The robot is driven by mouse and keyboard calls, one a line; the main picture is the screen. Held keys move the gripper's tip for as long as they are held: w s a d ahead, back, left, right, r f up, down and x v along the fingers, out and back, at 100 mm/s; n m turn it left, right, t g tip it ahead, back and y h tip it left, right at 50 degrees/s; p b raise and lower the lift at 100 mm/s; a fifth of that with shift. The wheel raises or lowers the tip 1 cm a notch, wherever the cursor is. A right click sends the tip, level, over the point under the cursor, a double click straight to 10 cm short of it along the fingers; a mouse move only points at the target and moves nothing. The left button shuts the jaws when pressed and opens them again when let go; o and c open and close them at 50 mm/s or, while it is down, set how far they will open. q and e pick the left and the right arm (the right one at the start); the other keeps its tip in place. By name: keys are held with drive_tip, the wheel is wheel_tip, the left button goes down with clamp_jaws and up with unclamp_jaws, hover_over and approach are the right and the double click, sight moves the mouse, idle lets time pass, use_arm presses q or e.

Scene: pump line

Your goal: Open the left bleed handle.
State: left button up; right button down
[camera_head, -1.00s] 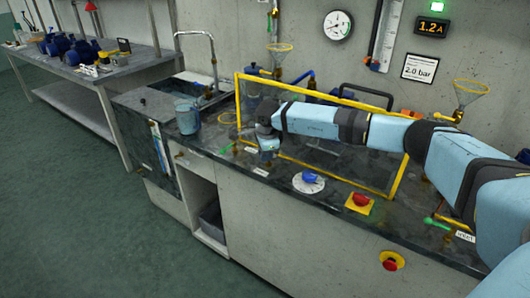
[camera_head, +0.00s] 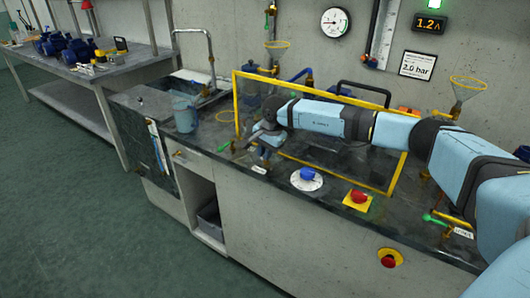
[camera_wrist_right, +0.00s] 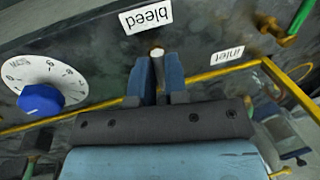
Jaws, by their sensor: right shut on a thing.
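My right gripper (camera_head: 258,146) is low over the dark counter near its front edge, beside the bleed label (camera_head: 259,169). In the right wrist view its blue fingers (camera_wrist_right: 160,72) are closed around the bleed handle (camera_wrist_right: 157,52). Only the handle's pale rounded end shows between the fingertips; the rest is hidden by the gripper. The bleed label (camera_wrist_right: 147,17) lies just beyond the fingertips, and the inlet label (camera_wrist_right: 226,55) lies to their right. My left gripper is not in view.
A green handle (camera_head: 224,146) sits left of the gripper. A blue knob on a white dial (camera_head: 307,173) and a red button on a yellow base (camera_head: 358,198) are to the right. A yellow frame (camera_head: 398,170) stands behind. A blue jug (camera_head: 185,117) is farther left.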

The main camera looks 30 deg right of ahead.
idle(0.5)
drive_tip(key=c, duration=1.1)
unclamp_jaws()
drive_tip(key=shift+c, duration=0.2)
use_arm(q)
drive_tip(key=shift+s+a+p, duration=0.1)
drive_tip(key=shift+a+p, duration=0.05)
drive_tip(key=shift+p, duration=0.55)
use_arm(e)
wheel_tip(320, 180, up, 14)
drive_tip(key=s+d, duration=0.1)
drive_tip(key=s, duration=0.1)
drive_tip(key=shift+s+f, duration=0.2)
drive_tip(key=shift+s, duration=0.1)
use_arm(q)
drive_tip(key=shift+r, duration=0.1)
